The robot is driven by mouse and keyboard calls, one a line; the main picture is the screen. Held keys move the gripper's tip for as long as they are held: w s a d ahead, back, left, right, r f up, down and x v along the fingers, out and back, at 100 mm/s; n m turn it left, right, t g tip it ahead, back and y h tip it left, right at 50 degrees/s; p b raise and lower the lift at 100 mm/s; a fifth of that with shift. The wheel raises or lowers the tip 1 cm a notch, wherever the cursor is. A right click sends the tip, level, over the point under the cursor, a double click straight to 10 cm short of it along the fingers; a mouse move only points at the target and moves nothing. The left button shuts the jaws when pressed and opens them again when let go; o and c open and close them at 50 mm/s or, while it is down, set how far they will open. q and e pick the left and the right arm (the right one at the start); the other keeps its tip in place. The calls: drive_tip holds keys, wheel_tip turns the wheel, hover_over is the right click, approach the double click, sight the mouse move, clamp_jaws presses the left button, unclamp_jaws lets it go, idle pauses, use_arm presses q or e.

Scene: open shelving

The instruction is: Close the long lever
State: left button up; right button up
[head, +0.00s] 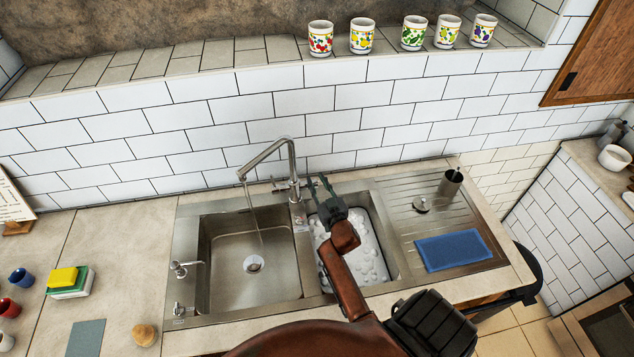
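The metal tap (291,165) stands behind the double sink, with its spout bent to the left. A thin stream of water (255,215) runs from it into the left basin (225,275). A short metal handle part (279,186) shows at the left of the tap's body; any longer lever on the right side is too small or hidden to make out. My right gripper (319,183) is just right of the tap's body, fingers pointing up and apart, with nothing seen between them. I cannot tell whether it touches the tap. My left gripper is out of view.
A blue cloth (452,250), a dark cup (450,184) and a stopper (421,205) are on the drainboard. A sponge stack (68,283) is on the left counter. Several patterned cups line the ledge behind.

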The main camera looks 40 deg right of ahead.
drive_tip(key=shift+c, duration=0.2)
clamp_jaws()
idle(0.5)
